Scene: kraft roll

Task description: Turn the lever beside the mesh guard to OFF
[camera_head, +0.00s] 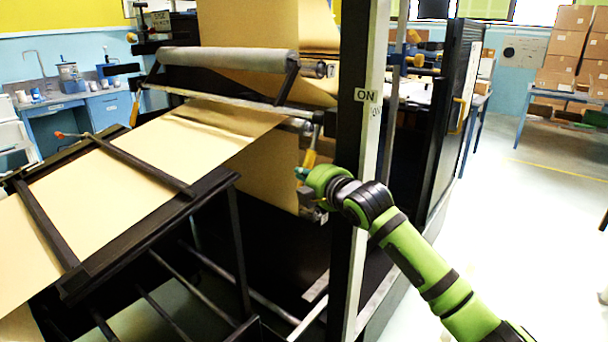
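A lever with a yellow handle (310,158) hangs at the side of the roll machine, left of the dark upright post (352,150). A dark framed panel (462,100), possibly the mesh guard, stands to the right. My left gripper is not in view.
Brown kraft paper (130,180) runs over a black frame (150,262) on the left. A grey roller (225,60) lies above. The post stands close to my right forearm. Open floor (530,220) lies to the right, with stacked cartons (568,45) at the back.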

